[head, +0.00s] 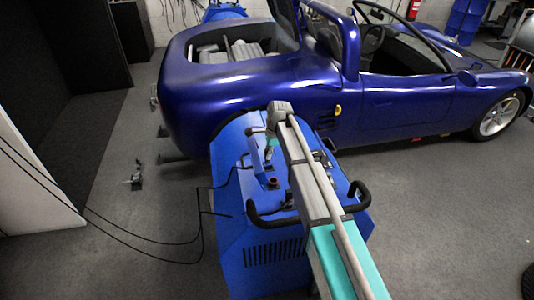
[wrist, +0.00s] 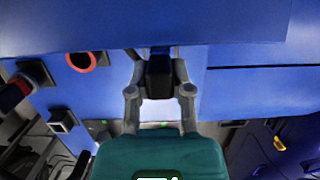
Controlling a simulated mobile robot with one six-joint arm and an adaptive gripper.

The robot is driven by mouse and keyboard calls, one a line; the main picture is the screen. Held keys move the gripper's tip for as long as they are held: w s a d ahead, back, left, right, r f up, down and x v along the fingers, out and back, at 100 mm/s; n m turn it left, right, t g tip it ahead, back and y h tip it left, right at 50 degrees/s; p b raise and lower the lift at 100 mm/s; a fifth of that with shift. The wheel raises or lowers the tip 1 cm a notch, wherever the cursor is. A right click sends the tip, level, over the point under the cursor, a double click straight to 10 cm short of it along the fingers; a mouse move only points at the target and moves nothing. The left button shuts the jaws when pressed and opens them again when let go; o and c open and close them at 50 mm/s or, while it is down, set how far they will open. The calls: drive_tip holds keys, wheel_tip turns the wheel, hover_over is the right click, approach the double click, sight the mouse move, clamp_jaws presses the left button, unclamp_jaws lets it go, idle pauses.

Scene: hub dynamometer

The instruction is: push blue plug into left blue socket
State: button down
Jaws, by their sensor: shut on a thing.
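My gripper (wrist: 160,82) is shut on a dark plug (wrist: 159,76), taken to be the blue plug; its body looks almost black. The plug sits between the two fingers, its far end close to the blue panel (wrist: 230,60). I cannot tell whether it touches or enters a socket, and no blue socket can be made out behind it. In the head view, my gripper (head: 269,153) is low over the top of the blue dynamometer unit (head: 233,190), and the plug is too small to make out.
In the wrist view, a red-ringed round socket (wrist: 80,62) and black square fittings (wrist: 36,73) lie left of the plug. A red-ended connector (wrist: 14,92) is at the far left. Black handles (head: 358,194) edge the unit; a blue car (head: 250,85) stands behind it.

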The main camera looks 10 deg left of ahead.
drive_tip(key=shift+f+b, duration=0.5)
drive_tip(key=shift+f, duration=0.1)
drive_tip(key=shift+c, duration=2.3)
unclamp_jaws()
drive_tip(key=shift+r, duration=0.1)
